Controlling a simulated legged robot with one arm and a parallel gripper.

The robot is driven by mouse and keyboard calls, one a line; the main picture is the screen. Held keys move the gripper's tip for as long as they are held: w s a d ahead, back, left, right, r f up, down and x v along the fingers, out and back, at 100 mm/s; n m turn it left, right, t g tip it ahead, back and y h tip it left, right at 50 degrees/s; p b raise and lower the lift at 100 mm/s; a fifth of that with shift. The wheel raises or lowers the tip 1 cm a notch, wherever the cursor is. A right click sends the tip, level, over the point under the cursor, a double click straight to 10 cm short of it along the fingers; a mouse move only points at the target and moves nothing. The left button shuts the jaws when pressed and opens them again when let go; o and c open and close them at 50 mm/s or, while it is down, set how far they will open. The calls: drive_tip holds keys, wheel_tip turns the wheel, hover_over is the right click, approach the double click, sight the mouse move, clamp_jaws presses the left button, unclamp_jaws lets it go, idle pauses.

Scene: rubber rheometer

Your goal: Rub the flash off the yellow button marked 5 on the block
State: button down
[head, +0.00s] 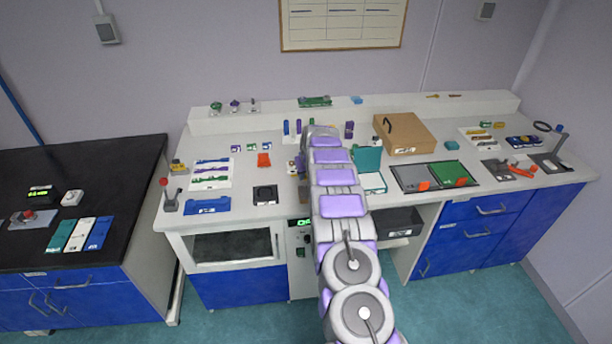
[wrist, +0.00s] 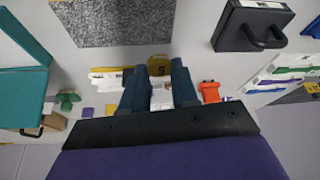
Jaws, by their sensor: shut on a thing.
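The round yellow button marked 5 (wrist: 159,66) shows in the wrist view just beyond my fingertips, between them. The block under it is mostly hidden by my fingers; pale strips that may belong to it show to the left. My gripper (wrist: 160,82) has its two dark blue fingers pointing at the button, with a gap between them. A small pale thing (wrist: 160,99) shows between the fingers, and they appear shut on it; its shape is mostly hidden. I cannot tell whether it touches the button. In the head view my arm covers the button and most of the gripper.
A black handled piece (head: 265,194) and an orange object (head: 264,160) lie left of my arm. An open teal box (head: 369,160) stands close on its right, with a cardboard box (head: 405,133) behind. A speckled grey slab (wrist: 110,22) is near the gripper.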

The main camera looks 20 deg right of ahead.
sight(305, 191)
drive_tip(key=c, duration=1.4)
unclamp_jaws()
drive_tip(key=shift+c, duration=0.2)
drive_tip(key=c, duration=0.3)
drive_tip(key=shift+c, duration=0.2)
drive_tip(key=shift+f, duration=0.1)
drive_tip(key=shift+f, duration=2.95)
drive_tip(key=shift+f+b, duration=0.3)
drive_tip(key=shift+f, duration=0.15)
drive_tip(key=o, duration=1)
drive_tip(key=shift+a, duration=0.1)
